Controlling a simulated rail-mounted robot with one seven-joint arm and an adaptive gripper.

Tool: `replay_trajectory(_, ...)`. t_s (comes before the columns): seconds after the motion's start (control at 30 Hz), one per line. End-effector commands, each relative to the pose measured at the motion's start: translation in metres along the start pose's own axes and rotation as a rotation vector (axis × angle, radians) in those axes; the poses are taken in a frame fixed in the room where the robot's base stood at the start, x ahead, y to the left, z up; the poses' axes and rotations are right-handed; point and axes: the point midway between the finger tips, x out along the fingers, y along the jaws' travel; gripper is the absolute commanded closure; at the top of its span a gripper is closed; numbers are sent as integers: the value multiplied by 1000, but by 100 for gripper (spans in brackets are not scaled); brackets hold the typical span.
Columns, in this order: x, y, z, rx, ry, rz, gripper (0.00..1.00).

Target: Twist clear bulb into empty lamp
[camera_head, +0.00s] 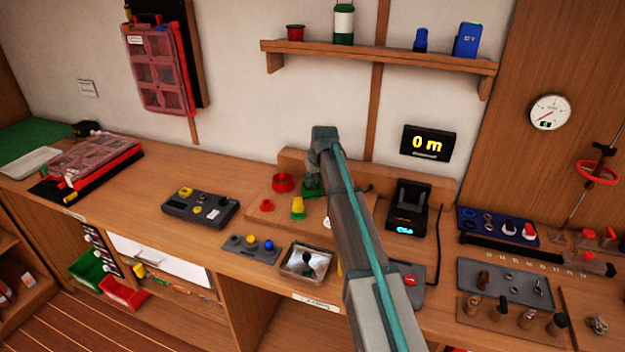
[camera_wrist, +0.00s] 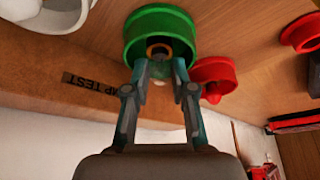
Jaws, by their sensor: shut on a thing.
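The green lamp holder (camera_wrist: 188,22) shows in the upper middle of the wrist view, a round cup with a brass-coloured ring (camera_wrist: 158,48) at its centre. My gripper (camera_wrist: 159,70) is shut on a small clear bulb (camera_wrist: 152,69), mostly hidden between the fingertips. The fingertips are right at the holder's mouth, in line with its ring. I cannot tell whether the bulb touches the ring. In the head view the green holder (camera_head: 312,188) stands on the bench below my wrist, partly covered by the arm, and the fingers are hard to make out.
A red lamp (camera_wrist: 212,75) stands close beside the green holder, a white one (camera_wrist: 55,14) on its other side. A yellow lamp (camera_head: 298,207) and a red one (camera_head: 283,182) share the board. A black device (camera_head: 408,208) stands right; a clear tray (camera_head: 305,261) lies in front.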

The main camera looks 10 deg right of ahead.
Motion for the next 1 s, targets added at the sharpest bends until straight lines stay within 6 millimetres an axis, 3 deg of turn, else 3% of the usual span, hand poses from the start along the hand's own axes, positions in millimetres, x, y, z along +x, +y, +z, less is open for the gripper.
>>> replay_trajectory(0.43, 3, 0, 1, 5, 0, 2, 90)
replay_trajectory(0.8, 3, -2, 1, 245, -1, 103, 90)
replay_trajectory(1.0, 3, -2, 1, 269, 0, 111, 90)
